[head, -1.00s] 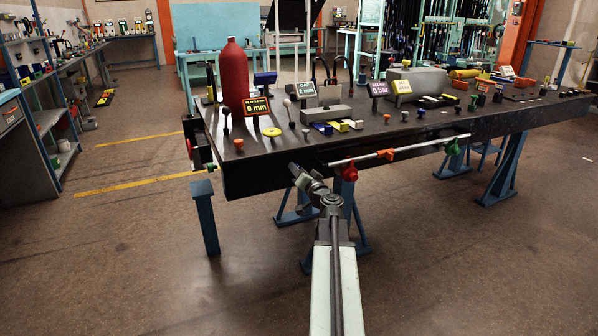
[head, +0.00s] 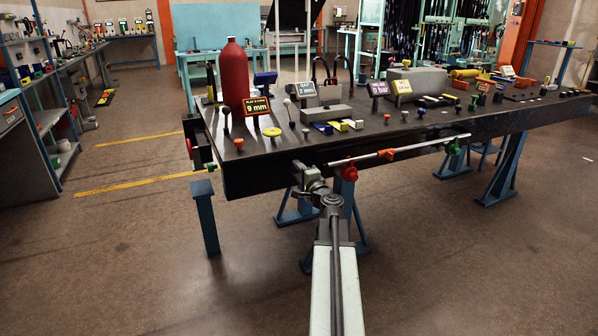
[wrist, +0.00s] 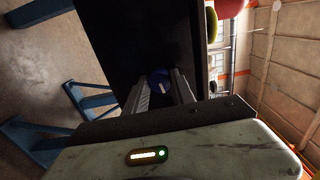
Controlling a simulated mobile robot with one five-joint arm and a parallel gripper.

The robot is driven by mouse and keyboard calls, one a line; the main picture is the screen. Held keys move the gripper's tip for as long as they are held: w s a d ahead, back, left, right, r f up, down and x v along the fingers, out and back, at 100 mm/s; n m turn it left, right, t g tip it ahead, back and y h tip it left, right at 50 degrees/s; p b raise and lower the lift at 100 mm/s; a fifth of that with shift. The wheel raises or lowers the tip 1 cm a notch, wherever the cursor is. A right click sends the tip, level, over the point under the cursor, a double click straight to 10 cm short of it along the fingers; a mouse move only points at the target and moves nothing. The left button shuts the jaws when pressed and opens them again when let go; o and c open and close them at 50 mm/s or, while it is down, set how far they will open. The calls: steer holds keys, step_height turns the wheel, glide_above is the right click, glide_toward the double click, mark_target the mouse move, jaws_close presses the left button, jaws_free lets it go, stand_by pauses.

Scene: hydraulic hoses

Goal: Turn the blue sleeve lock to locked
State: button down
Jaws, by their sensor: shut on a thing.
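The blue sleeve lock (wrist: 159,77) shows in the wrist view as a small round blue piece with a pale mark, against the dark front face of the bench. My gripper (wrist: 161,86) is shut on it, with one finger on each side. In the head view my gripper (head: 299,172) is at the bench's front edge, left of the red knob. The blue sleeve lock cannot be made out there, behind my gripper and wrist. I cannot read its lock position from the pale mark.
The dark bench (head: 262,180) stands on blue legs. A pale rod (head: 435,143) with an orange piece (head: 387,154) runs along its front, near a red knob (head: 349,172) and a green knob (head: 453,148). A red bottle (head: 232,80) stands on top. Floor at left is clear.

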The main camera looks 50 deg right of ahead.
steer(key=shift+s+m, duration=0.1)
steer(key=shift+m, duration=0.7)
steer(key=c, duration=1.1)
jaws_free()
steer(key=shift+o, duration=0.2)
steer(key=v, duration=0.7)
steer(key=shift+s, duration=0.3)
